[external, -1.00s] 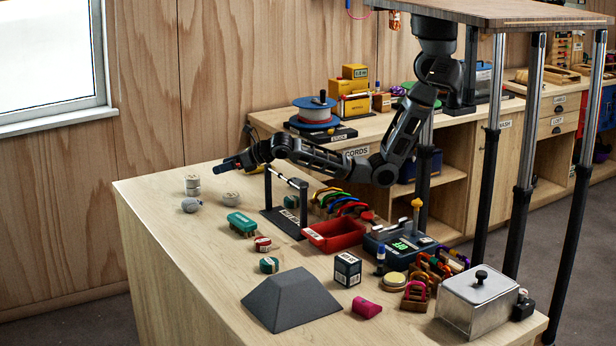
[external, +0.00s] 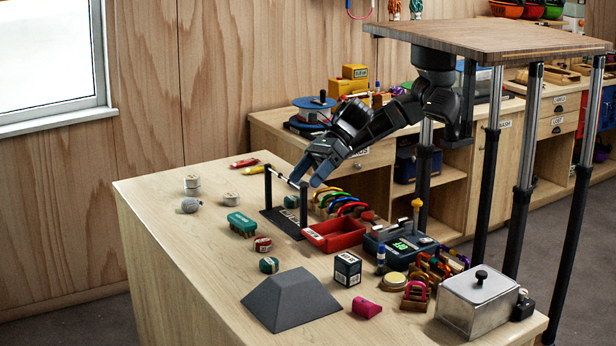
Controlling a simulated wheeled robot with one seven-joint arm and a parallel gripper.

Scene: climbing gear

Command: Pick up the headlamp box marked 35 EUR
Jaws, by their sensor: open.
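A small dark box with a pale label (external: 347,269) stands upright on the wooden bench, right of a grey sloped block. It may be the headlamp box, but its print is too small to read and I cannot confirm a 35 EUR mark. My gripper (external: 307,180) is open and empty, its bluish fingers pointing down at the black bar stand (external: 284,218). It is well above and behind the dark box, near the bench's back edge.
The bench's left front is clear.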

